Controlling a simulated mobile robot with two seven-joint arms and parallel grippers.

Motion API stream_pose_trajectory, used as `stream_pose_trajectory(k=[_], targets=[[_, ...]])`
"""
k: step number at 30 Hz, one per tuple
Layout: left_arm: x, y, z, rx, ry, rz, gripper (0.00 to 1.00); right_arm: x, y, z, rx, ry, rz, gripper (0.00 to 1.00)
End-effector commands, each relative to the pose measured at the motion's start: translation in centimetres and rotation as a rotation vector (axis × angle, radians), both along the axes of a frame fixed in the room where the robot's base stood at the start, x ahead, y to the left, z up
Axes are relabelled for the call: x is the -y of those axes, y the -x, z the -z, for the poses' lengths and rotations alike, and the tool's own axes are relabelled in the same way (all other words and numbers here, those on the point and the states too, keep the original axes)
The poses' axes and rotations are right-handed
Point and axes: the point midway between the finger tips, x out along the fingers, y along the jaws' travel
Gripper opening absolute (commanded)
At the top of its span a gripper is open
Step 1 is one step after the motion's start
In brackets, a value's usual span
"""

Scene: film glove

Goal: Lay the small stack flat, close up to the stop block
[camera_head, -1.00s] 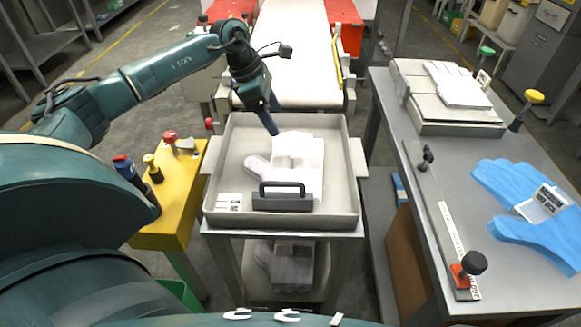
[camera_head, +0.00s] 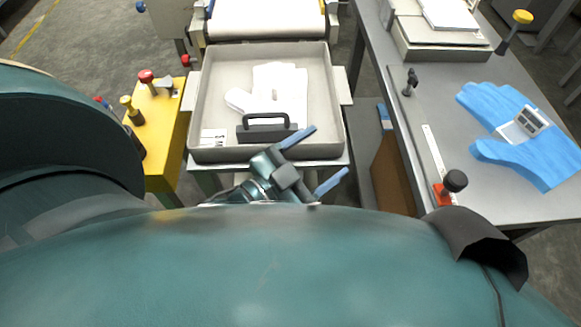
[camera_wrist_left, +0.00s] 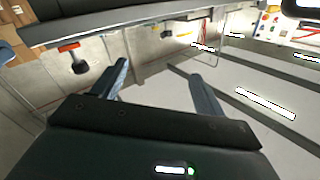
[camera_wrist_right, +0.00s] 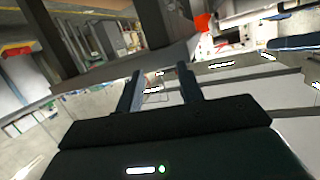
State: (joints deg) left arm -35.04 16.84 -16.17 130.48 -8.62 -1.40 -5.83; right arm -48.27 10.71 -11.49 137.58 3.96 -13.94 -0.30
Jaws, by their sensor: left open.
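A small white glove-shaped stack (camera_head: 288,85) lies in the grey tray (camera_head: 196,110), its thumb part pointing left. It looks flat. The dark stop block (camera_head: 250,135) with a black handle stands at the tray's near side, close to the stack's near edge; whether they touch is hard to tell. My left gripper (camera_head: 316,162) is open and empty at the tray's near right edge, its fingers pointing right. Its spread fingers also show in the left wrist view (camera_wrist_left: 158,72). My right gripper (camera_wrist_right: 160,72) shows only in its wrist view, fingers apart with nothing between them.
A yellow stand (camera_head: 158,125) with knobs is left of the tray. A grey table (camera_head: 450,100) on the right holds blue gloves (camera_head: 535,150), a white stack (camera_head: 447,14) and a red-based black knob (camera_head: 452,183). A conveyor (camera_head: 265,22) lies behind the tray.

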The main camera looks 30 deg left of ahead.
Motion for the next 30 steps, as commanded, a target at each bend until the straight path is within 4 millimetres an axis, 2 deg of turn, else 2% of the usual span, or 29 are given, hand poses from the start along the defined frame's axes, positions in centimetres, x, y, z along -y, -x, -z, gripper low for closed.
stream_pose_trajectory(k=[1,3,8,24,30], targets=[[-0.8,1.4,1.1,-0.123,0.089,-0.05,0.72,0.0,0.0,0.0,-0.001,0.0,0.0,0.38],[-1.7,2.9,2.3,-0.251,0.183,-0.099,0.72,0.0,0.1,0.1,-0.004,0.0,0.001,0.38],[-2.5,4.8,3.7,-0.399,0.29,-0.154,0.72,0.1,0.2,0.2,-0.008,0.0,0.002,0.38],[-2.5,5.0,3.8,-0.413,0.298,-0.157,0.72,0.1,0.2,0.3,-0.013,-0.004,0.009,0.38],[-2.3,4.7,2.2,-0.453,0.274,-0.162,0.72,-0.1,0.0,-1.3,-0.054,0.018,0.0,0.38]])
